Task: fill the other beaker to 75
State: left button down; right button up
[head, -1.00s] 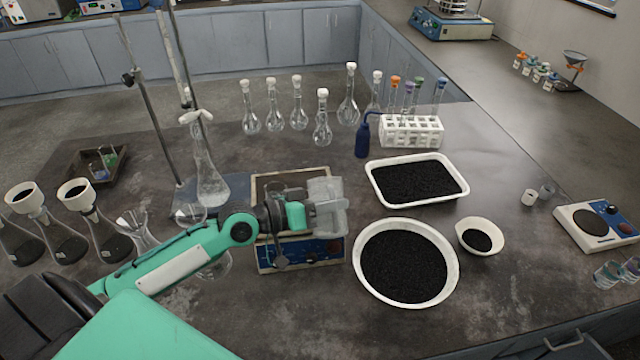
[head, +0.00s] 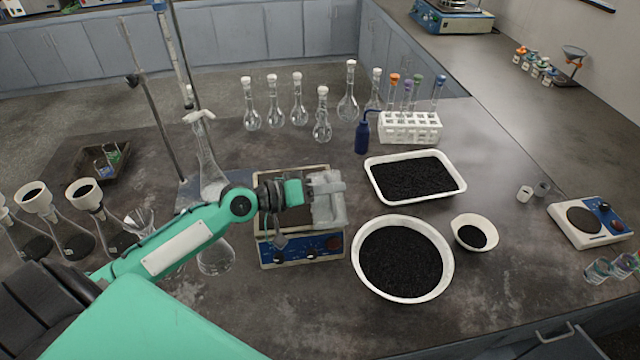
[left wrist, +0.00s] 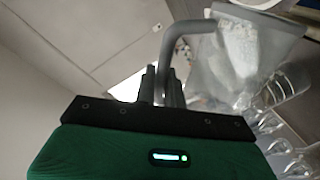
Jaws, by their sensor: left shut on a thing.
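My left gripper (head: 302,191) is shut on the grey handle of a cloudy, see-through jug (head: 328,206). It holds the jug above the blue-fronted device (head: 300,252) in the middle of the bench. The jug looks close to upright; its contents cannot be made out in the head view. In the left wrist view the fingers (left wrist: 165,88) are at the handle, and the jug (left wrist: 238,62) is beyond them. My right gripper is out of view.
A white tray (head: 374,190) and a round white bowl (head: 362,280) of black grains lie right of the jug, with a smaller bowl (head: 488,228) beside them. Flasks with filter funnels (head: 84,193) stand at left. Volumetric flasks (head: 298,112) and a test-tube rack (head: 410,128) stand behind.

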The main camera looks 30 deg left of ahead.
pick_arm(q)
jog(key=shift+w+r, duration=0.1)
jog(key=shift+r, duration=0.05)
dwell(0.4)
jog(key=shift+a+r+n+p, duration=0.1)
jog(key=shift+a+n+p, duration=0.05)
jog(key=shift+n+p, duration=0.2)
jog(key=shift+w+r+p, duration=0.15)
jog(key=shift+w+p, duration=0.05)
jog(key=shift+p, duration=0.1)
dwell(0.6)
jog(key=shift+w+a+r+n+g+p, duration=0.15)
jog(key=shift+a+r+n+g+p, duration=0.1)
jog(key=shift+n+g+p, duration=0.1)
dwell(0.6)
jog(key=shift+w+a+r+p, duration=0.15)
jog(key=shift+r+p, duration=0.1)
jog(key=shift+p, duration=0.15)
dwell(0.5)
jog(key=shift+w+r+n, duration=0.1)
jog(key=shift+n, duration=0.2)
dwell(0.7)
dwell(0.7)
